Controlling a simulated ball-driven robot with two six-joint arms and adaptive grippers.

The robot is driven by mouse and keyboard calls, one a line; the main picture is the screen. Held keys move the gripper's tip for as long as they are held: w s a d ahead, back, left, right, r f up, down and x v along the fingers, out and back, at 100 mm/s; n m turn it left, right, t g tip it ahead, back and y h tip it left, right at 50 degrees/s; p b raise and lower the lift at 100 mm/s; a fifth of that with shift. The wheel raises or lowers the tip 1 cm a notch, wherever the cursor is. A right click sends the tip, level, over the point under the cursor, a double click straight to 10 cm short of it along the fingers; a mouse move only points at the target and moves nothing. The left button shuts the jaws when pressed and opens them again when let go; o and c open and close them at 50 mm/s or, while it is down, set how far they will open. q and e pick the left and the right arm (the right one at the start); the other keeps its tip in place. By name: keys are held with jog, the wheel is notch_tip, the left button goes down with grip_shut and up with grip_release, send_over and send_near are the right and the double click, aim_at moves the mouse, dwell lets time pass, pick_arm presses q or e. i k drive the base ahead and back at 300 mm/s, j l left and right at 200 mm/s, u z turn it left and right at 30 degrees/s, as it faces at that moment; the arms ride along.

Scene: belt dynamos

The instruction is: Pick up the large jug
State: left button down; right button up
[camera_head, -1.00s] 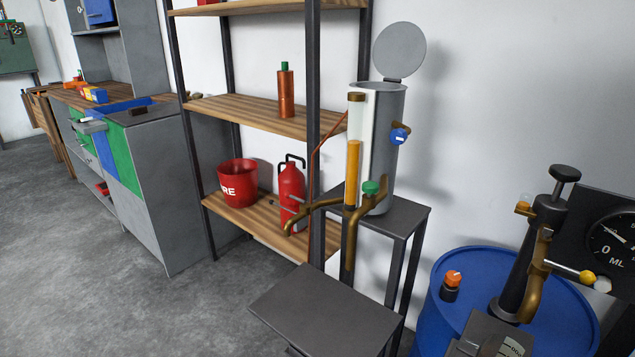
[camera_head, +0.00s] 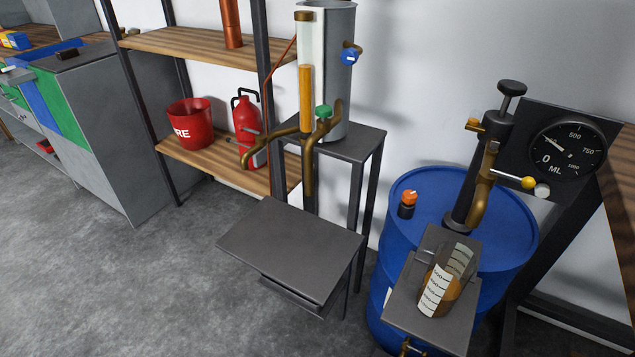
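A clear graduated jug (camera_head: 440,292) with amber liquid in its lower part stands on a small grey platform (camera_head: 405,308) at the lower right. White scale markings show on its side. The platform is at the front of the blue drum, below the brown spout of a hand pump (camera_head: 482,175). It is the only jug I can make out; I cannot tell from its size whether it is the large one. Neither of my grippers is in view.
A bare dark table (camera_head: 290,248) stands left of the drum (camera_head: 515,225). Behind it a grey cylinder (camera_head: 335,85) with brass taps stands on a stand. A shelf holds a red bucket (camera_head: 190,125) and red canister (camera_head: 247,130). Floor at left is clear.

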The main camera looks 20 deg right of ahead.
aim_at(451, 265)
jog(key=z, duration=1.45)
